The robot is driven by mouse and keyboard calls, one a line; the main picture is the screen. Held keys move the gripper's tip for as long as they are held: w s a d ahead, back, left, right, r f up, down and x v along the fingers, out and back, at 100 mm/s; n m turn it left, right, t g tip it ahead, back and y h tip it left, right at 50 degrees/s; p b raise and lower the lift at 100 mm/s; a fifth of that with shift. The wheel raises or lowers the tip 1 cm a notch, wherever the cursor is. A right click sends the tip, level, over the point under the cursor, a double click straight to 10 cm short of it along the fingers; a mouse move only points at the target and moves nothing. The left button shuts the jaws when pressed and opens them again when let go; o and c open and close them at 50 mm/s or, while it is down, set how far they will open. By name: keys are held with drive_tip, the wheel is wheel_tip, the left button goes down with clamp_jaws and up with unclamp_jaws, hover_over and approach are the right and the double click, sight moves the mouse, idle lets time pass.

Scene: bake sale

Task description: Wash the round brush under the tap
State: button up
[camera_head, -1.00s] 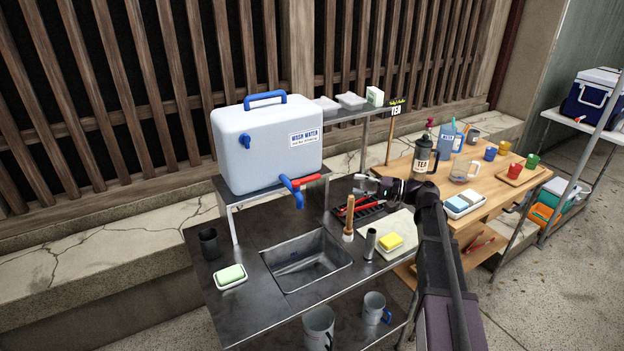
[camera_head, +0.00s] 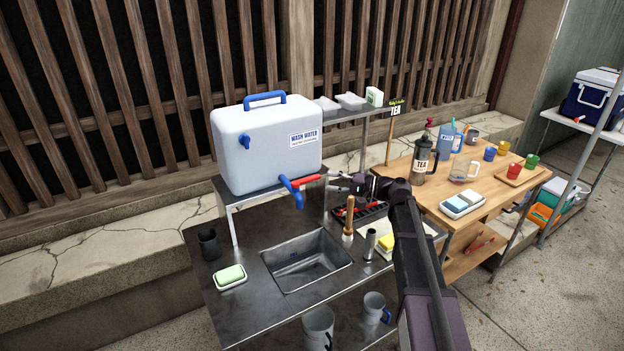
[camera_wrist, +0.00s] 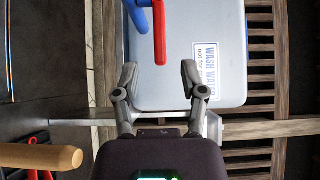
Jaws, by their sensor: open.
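The round brush (camera_head: 348,218) stands upright, wooden handle up and pale head down, on the metal counter at the sink's right back corner. Its handle end (camera_wrist: 45,157) shows at the lower left in the wrist view. The blue tap (camera_head: 298,198) with a red lever (camera_head: 306,181) juts from the white wash-water container (camera_head: 262,150) above the sink (camera_head: 305,260). The lever (camera_wrist: 160,32) also shows at the top of the wrist view. My gripper (camera_head: 334,180) is open and empty, above the brush and just right of the lever. Its spread fingers (camera_wrist: 159,76) point towards the container.
A green soap block (camera_head: 231,274) and a dark cup (camera_head: 209,244) stand left of the sink. A metal cylinder (camera_head: 370,243) and a yellow sponge (camera_head: 386,243) are to its right. A rack of red-handled tools (camera_head: 372,211) lies behind the brush. Mugs stand below.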

sight(316, 179)
drive_tip(key=shift+w+a, duration=0.2)
drive_tip(key=shift+a, duration=0.85)
drive_tip(key=shift+w+a, duration=0.2)
drive_tip(key=shift+a, duration=0.8)
drive_tip(key=shift+w+a, duration=0.2)
drive_tip(key=shift+a, duration=0.85)
drive_tip(key=shift+c, duration=0.2)
clamp_jaws()
